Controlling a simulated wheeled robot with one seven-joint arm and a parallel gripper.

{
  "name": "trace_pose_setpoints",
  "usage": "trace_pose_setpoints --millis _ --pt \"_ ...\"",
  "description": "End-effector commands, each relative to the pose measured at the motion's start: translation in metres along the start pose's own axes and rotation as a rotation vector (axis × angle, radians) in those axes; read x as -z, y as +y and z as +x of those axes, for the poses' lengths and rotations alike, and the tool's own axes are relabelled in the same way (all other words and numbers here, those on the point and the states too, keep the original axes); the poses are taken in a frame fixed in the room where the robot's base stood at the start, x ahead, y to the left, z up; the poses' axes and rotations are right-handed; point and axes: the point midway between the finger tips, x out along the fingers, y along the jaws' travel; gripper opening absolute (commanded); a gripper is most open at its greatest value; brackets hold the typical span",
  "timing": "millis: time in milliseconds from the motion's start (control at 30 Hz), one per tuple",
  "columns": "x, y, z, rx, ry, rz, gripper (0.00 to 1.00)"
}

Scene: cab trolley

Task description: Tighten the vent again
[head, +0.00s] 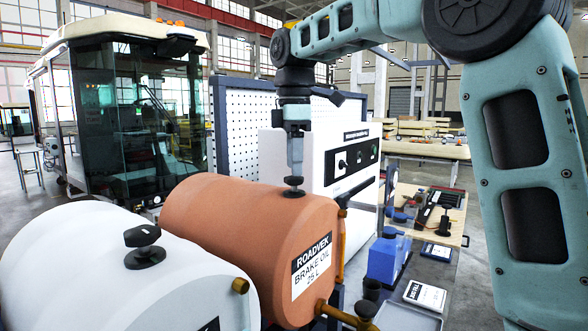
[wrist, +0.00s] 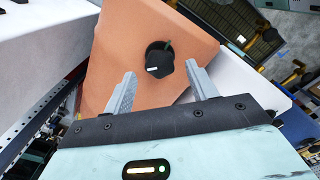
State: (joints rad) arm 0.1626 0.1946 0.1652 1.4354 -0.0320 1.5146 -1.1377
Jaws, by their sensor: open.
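An orange drum (head: 240,225) labelled "ROADVEK BRAKE OIL 25 L" lies on its side in the middle of the head view. A black vent knob (head: 293,187) sits on its top. In the wrist view the vent knob (wrist: 159,59) has a white mark and stands on the orange drum (wrist: 115,40), ahead of the fingertips. My gripper (head: 295,172) points straight down above the knob. In the wrist view my gripper (wrist: 160,80) is open, one finger to each side of the knob's line. I cannot tell whether the fingers touch the knob.
A white drum (head: 80,265) with its own black knob (head: 144,245) lies to the left. A white cabinet (head: 275,150) stands close behind the orange drum. A workbench (head: 440,210) with tools and a blue can (head: 388,257) are at the right.

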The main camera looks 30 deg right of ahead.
Motion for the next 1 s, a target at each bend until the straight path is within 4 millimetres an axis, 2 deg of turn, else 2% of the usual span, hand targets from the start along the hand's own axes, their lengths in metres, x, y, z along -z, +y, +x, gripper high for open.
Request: trace_pose_setpoints --millis 200,533,700,1000 --pt "0.000 0.000 0.020 0.001 0.000 0.000 0.57" --pt "0.000 0.000 0.023 -0.001 0.001 0.000 0.57" --pt "0.000 0.000 0.023 -0.001 0.000 0.000 0.12" --pt "0.000 0.000 0.022 0.000 0.000 0.021 0.13"
